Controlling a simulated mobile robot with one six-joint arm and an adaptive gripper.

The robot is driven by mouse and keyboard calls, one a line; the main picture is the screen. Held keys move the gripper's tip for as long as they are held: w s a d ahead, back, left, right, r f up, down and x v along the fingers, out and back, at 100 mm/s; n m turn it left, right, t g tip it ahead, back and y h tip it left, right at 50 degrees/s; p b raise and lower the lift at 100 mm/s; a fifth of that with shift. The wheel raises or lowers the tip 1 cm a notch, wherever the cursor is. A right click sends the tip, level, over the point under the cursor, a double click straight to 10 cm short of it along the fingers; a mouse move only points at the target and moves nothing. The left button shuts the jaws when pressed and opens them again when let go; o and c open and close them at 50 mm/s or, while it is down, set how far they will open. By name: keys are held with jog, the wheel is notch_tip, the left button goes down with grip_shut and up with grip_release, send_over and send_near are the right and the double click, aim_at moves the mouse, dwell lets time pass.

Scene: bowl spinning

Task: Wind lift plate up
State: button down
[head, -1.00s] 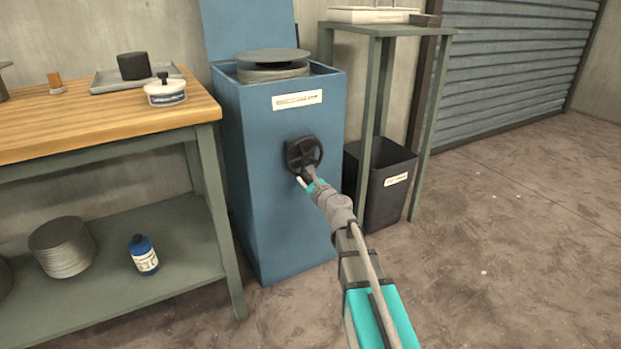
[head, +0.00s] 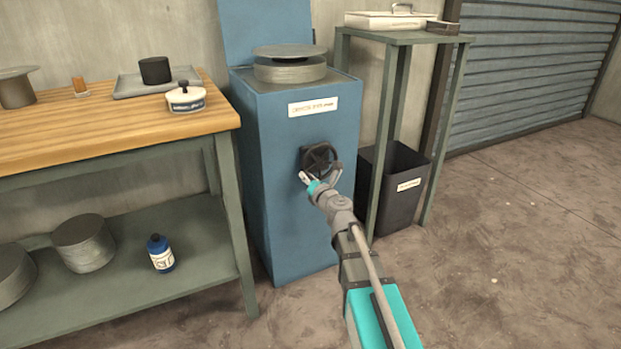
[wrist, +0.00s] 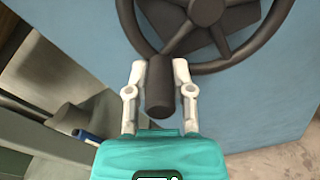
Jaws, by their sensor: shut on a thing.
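A black handwheel (head: 320,159) is on the front of a blue cabinet (head: 273,190). In the wrist view its rim and spokes (wrist: 190,66) fill the top. My gripper (head: 320,181) is at the lower part of the wheel. In the wrist view, my gripper (wrist: 160,90) is shut on the wheel's dark cylindrical handle (wrist: 159,88), with one pale finger on each side. On top of the cabinet, a flat grey round plate (head: 290,50) sits over a round grey stack (head: 290,70), which stands above the cabinet's top.
A wooden-topped bench (head: 95,126) stands left of the cabinet, with a lidded white pot (head: 185,99) near its right end. A blue bottle (head: 160,253) is on its lower shelf. A dark bin (head: 402,195) stands under a tall stand at right. The floor at right is clear.

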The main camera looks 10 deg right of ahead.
jog(key=shift+a+r+m+p, duration=0.2)
jog(key=shift+r+m+p, duration=0.4)
jog(key=shift+m, duration=0.8)
jog(key=shift+r, duration=0.1)
jog(key=shift+c, duration=2.4)
grip_release()
jog(key=shift+s, duration=0.1)
jog(key=v, duration=0.7)
jog(key=shift+s, duration=0.15)
